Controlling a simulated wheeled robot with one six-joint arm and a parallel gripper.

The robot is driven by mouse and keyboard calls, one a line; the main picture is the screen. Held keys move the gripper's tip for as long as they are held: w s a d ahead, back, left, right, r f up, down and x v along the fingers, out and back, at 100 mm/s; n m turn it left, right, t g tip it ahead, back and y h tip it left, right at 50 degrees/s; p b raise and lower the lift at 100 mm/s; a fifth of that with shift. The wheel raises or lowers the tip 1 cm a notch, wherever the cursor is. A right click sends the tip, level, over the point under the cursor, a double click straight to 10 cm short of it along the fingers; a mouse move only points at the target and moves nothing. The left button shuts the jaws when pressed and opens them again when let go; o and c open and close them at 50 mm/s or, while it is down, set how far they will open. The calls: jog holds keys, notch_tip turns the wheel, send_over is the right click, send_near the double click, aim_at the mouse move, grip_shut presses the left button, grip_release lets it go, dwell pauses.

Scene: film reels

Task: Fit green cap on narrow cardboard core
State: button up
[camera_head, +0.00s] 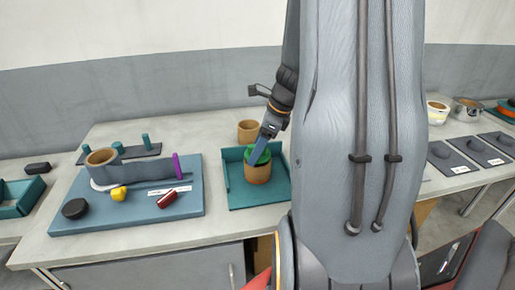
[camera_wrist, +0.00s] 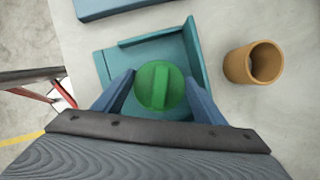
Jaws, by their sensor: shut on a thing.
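The green cap (camera_head: 259,156), round with a raised bar across its top, is between the fingers of my gripper (camera_head: 269,139). My gripper is shut on it. A cardboard core (camera_head: 258,174) stands upright in a teal tray, directly under the cap. In the wrist view the cap (camera_wrist: 159,86) is between my two blue fingers and hides this core. I cannot tell whether the cap is fully seated. A second cardboard core (camera_head: 249,130) stands open and empty behind the tray; it also shows at right in the wrist view (camera_wrist: 254,64).
The teal tray (camera_head: 243,200) has raised walls at its back and side. At left, a blue board (camera_head: 130,218) holds a grey strip with another cardboard ring (camera_head: 102,157), a yellow piece, a red piece and a black disc. Bare counter lies around the second core.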

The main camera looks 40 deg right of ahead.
jog(key=shift+r+p, duration=0.55)
jog(key=shift+p, duration=0.2)
dwell(0.6)
jog(key=shift+f+b, duration=0.5)
jog(key=shift+f, duration=0.35)
dwell(0.5)
jog(key=shift+r+p, duration=0.8)
jog(key=shift+p, duration=0.4)
dwell(0.6)
jog(key=shift+f+b, duration=0.55)
jog(key=shift+f, duration=0.25)
dwell(0.5)
jog(key=o, duration=0.8)
jog(key=shift+c, duration=0.2)
jog(key=p+v, duration=1)
jog(key=v, duration=0.1)
